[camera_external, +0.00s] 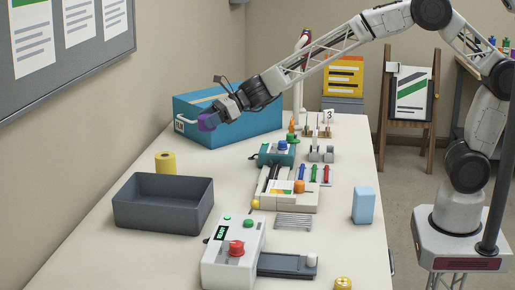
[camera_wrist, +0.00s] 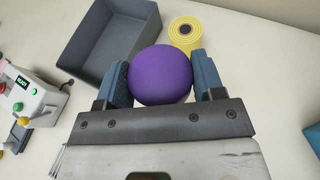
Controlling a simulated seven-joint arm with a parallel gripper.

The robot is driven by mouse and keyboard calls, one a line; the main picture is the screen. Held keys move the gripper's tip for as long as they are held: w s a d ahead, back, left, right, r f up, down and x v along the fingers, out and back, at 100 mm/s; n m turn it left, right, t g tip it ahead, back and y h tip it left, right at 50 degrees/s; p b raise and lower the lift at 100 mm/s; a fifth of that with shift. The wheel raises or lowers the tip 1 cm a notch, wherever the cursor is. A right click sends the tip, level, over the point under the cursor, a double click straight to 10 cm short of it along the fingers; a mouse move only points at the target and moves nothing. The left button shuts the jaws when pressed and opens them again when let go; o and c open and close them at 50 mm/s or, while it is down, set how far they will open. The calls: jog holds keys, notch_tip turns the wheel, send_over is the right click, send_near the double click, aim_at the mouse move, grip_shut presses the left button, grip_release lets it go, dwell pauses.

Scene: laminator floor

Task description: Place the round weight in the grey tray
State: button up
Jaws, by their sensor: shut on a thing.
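A round purple weight (camera_wrist: 160,75) is held between the two blue fingertips of my gripper (camera_wrist: 163,82) in the wrist view. In the external view the purple weight (camera_external: 208,121) shows at the end of my gripper (camera_external: 213,114), raised in front of the blue box. The grey tray (camera_external: 150,216) stands on the table's left side, in front of and below my gripper. It looks empty in the external view. In the wrist view the grey tray (camera_wrist: 88,72) lies at the upper left, beyond the weight, which covers part of it.
A yellow roll (camera_external: 166,162) stands just behind the tray. A blue box (camera_external: 250,124) is at the back, near my gripper. A white machine with a red button (camera_external: 234,252) stands right of the tray. A light blue block (camera_external: 362,205) stands at the right. Bare table lies left of the machine.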

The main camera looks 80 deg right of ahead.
jog(key=s+a+f+n+g+y, duration=0.3)
jog(key=a+f+n+g+y, duration=0.1)
jog(key=a+n, duration=0.15)
jog(key=n+g+y, duration=0.2)
jog(key=n+g, duration=0.3)
send_over(231, 198)
jog(key=shift+f, duration=2.5)
jog(key=shift+f, duration=3.15)
jog(key=shift+f, duration=0.1)
jog(key=shift+f, duration=1.75)
jog(key=shift+f, duration=0.1)
